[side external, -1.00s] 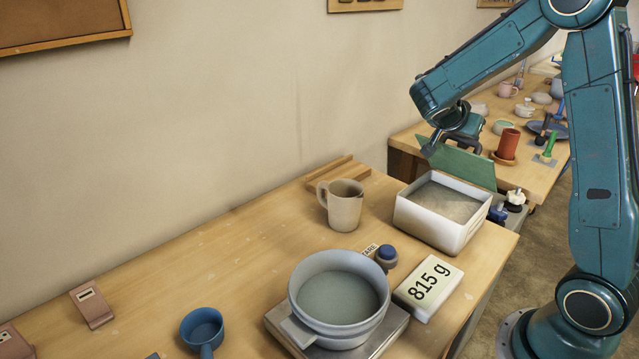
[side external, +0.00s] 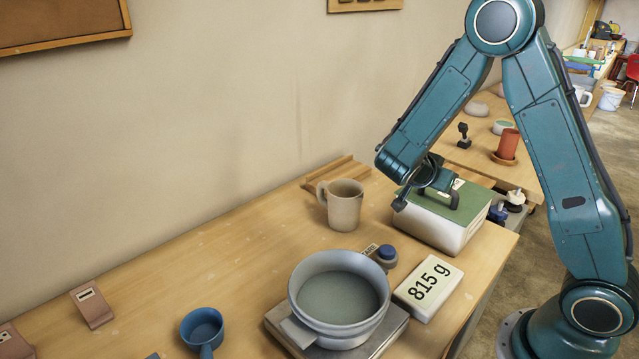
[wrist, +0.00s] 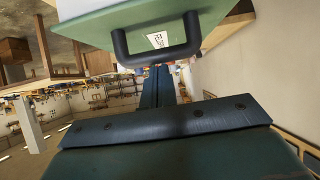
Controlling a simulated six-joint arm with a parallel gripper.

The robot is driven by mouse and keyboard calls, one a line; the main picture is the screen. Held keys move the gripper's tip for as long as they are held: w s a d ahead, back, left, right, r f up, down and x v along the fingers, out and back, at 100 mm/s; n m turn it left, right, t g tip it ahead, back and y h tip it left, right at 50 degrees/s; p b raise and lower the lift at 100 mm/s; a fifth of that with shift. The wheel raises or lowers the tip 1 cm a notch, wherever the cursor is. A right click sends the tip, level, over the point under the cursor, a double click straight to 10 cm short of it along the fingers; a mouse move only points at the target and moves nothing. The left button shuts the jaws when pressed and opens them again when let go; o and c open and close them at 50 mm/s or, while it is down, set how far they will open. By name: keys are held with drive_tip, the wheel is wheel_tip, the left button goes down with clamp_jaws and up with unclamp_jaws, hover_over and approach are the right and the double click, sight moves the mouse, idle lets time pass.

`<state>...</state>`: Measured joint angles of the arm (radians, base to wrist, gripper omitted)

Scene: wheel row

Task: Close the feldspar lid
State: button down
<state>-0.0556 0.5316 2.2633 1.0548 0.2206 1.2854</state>
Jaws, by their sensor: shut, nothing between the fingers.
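The feldspar bin (side external: 449,232) is a white box at the right end of the wooden bench. Its green lid (side external: 418,196) lies across the top and hides the powder; any small gap at the rim is too fine to tell. In the wrist view the lid (wrist: 105,25) fills the top, with a dark loop handle (wrist: 160,55) and a small white label. My gripper (side external: 400,204) is shut and empty at the near left edge of the lid, beside the handle. In the wrist view my fingers (wrist: 157,80) point toward the handle; I cannot tell whether they touch the lid.
A beige jug (side external: 345,207) stands left of the bin. A pale bowl (side external: 340,318) sits on a scale, with a blue tare button (side external: 387,252) and an 815 g display (side external: 428,288) nearby. A blue scoop (side external: 202,328) lies front left.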

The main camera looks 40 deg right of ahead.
drive_tip(key=shift+d, duration=0.1)
drive_tip(key=shift+d+f, duration=0.35)
drive_tip(key=shift+d, duration=0.25)
drive_tip(key=a+f, duration=0.1)
drive_tip(key=a, duration=0.8)
drive_tip(key=shift+a, duration=0.2)
idle(0.7)
